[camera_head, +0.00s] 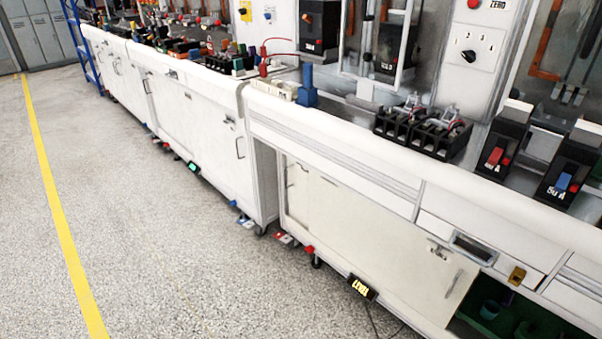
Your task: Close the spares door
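No label marks a spares door that I can read. At the lower right, under the bench, an open compartment (509,318) shows a green interior with dark round items in it. The picture's bottom edge cuts it off. Just left of the opening is a cream door panel (385,255) with an upright bar handle (453,284) near its right edge and a small latch (437,250) above. I cannot tell whether this panel is the spares door or whether it sits flush. Neither of my grippers is in view.
A small lit display (361,288) with a cable sits by the cabinet's foot. Speckled floor left of the cabinets is clear, with a yellow line (55,190).

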